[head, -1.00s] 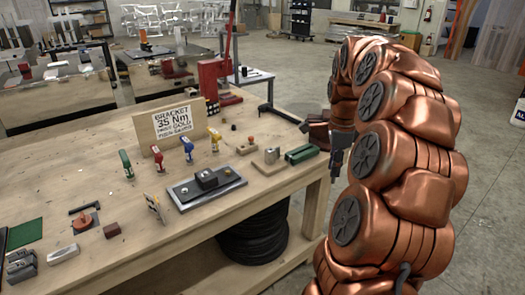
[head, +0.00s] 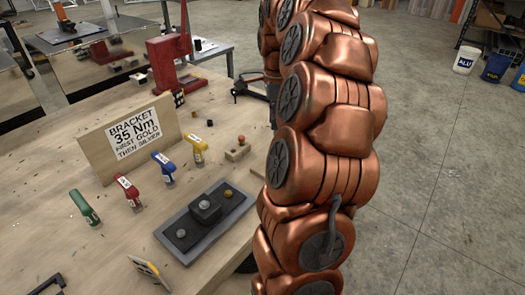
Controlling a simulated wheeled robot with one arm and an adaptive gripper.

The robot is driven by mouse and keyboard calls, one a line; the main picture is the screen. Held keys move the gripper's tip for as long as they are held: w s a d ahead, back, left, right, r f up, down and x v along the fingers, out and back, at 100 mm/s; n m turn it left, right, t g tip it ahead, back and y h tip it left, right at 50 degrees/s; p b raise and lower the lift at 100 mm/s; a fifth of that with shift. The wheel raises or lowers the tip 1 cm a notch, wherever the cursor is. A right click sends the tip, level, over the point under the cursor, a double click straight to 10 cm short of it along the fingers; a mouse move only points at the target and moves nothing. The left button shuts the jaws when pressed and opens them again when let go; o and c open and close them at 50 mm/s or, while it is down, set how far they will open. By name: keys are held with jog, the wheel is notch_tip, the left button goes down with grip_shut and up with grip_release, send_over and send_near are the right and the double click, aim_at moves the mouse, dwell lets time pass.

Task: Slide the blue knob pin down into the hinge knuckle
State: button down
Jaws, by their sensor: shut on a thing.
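My gripper (head: 272,104) shows only as a dark sliver at the left edge of my copper arm, by the far right side of the workbench (head: 60,215). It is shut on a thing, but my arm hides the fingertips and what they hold. I cannot make out the blue knob pin or the hinge knuckle in the head view.
Green, red, blue and yellow hand tools (head: 164,165) stand before a bracket sign (head: 130,132). A grey plate (head: 178,245) with a dark block lies in front. A red press (head: 167,65) is behind. Open floor lies to the right.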

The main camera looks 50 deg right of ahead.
notch_tip(320, 180, down, 10)
jog(key=shift+r, duration=0.15)
jog(key=c, duration=1)
grip_release()
notch_tip(320, 180, up, 10)
jog(key=shift+d+r+b, duration=0.1)
jog(key=shift+r+b, duration=0.05)
jog(key=shift+b, duration=0.95)
jog(key=shift+r, duration=0.9)
